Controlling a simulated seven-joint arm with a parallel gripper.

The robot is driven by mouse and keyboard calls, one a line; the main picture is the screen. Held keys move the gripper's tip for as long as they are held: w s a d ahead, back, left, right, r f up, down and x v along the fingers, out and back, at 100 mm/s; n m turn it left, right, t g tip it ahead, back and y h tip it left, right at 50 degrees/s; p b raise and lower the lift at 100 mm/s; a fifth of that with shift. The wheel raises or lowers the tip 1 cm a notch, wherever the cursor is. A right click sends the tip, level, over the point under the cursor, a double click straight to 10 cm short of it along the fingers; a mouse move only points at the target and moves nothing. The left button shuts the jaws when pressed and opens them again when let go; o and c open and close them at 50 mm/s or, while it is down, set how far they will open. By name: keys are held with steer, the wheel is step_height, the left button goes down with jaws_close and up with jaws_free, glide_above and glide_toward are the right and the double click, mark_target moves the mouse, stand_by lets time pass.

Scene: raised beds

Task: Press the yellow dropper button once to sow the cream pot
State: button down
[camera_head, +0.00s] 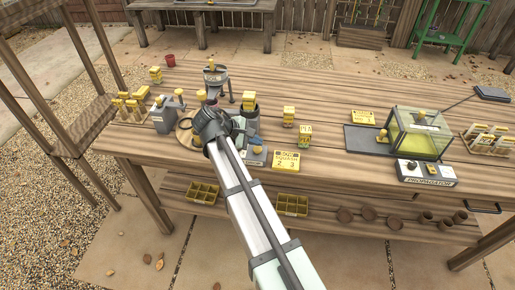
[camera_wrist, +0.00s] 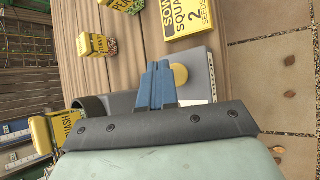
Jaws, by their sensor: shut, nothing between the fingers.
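The yellow dropper button (camera_wrist: 181,74) is a round cap on a grey box (camera_wrist: 200,62) in the wrist view. In the head view the button (camera_head: 257,149) sits on its small box, just right of my gripper. My gripper (camera_wrist: 157,82) is shut and empty, its blue fingers together. In the wrist view the fingertips are close to the button's left side; I cannot tell whether they touch it. In the head view my arm and hand hide part of the bench there. I cannot make out a cream pot for certain.
A yellow sowing sign (camera_head: 286,161) lies right of the button box; it also shows in the wrist view (camera_wrist: 187,16). Seed packets (camera_head: 289,116) stand behind it. A clear yellow-tinted case (camera_head: 418,135) stands at right.

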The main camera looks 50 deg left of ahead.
mark_target(255, 150)
steer(key=shift+r, duration=0.2)
steer(key=shift+r, duration=2.35)
